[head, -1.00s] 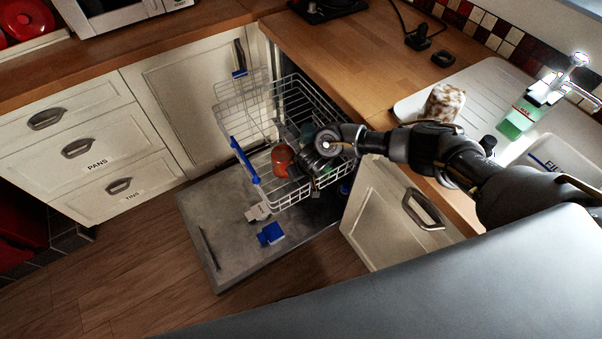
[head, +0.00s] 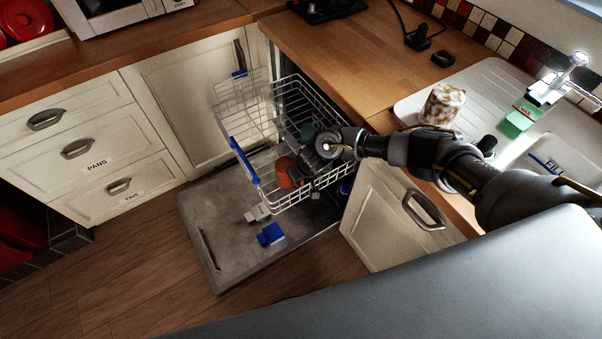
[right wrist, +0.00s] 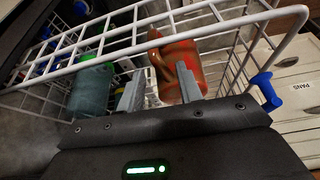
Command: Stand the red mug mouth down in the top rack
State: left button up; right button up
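The red mug (head: 288,172) is within the outline of the wire top rack (head: 240,122), near its front right part. In the right wrist view the mug (right wrist: 182,62) shows orange-red with its handle toward the left, beside the white rack wires (right wrist: 100,62). I cannot tell for sure which way its mouth faces or whether its rim touches the rack floor. My right gripper (right wrist: 158,88) is open, its grey fingers apart: one overlaps the mug's body, the other is left of the handle. My left gripper is out of view.
A teal cup (right wrist: 90,92) stands left of the fingers. Rack wires cross close above the gripper. The open dishwasher door (head: 215,215) lies below, with a blue item (head: 270,234) on it. The wooden counter (head: 330,50) and a cabinet door (head: 385,215) flank my right arm.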

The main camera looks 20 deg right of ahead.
jog(key=shift+s+a+f, duration=0.2)
jog(key=shift+s+f, duration=0.1)
jog(key=w+p+v, duration=0.1)
jog(key=p+v, duration=0.3)
jog(key=v, duration=0.9)
jog(key=shift+d+r+p, duration=0.15)
jog(key=shift+r+p, duration=0.15)
jog(key=shift+r, duration=0.05)
jog(key=shift+s, duration=0.1)
